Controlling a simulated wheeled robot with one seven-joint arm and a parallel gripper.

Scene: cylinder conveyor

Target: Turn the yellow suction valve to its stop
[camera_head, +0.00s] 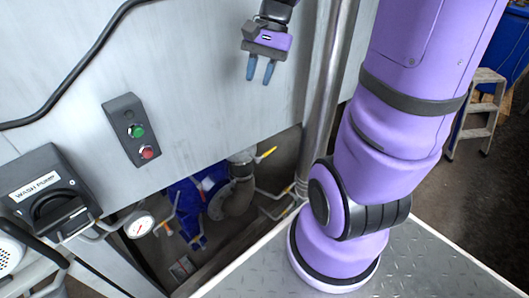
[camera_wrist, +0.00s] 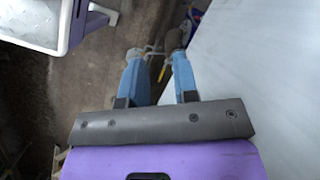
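A small yellow lever (camera_head: 266,154), which looks like the valve handle, sticks out beside a grey pipe elbow low in the opening under the grey panel. In the wrist view a small yellow piece (camera_wrist: 162,72) shows far below, between my fingers; I cannot tell for sure that it is the same lever. My gripper (camera_head: 258,81) is in front of the upper panel, well above the lever and apart from it. Its two blue fingers (camera_wrist: 156,56) are parted and hold nothing.
A blue pump (camera_head: 190,205) with pipes and other small yellow-tipped parts sits in the opening. A vertical steel pipe (camera_head: 325,90) stands right of my gripper. A button box (camera_head: 131,130), wash pump switch (camera_head: 50,190) and gauge (camera_head: 139,225) are left. A step stool (camera_head: 478,115) stands right.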

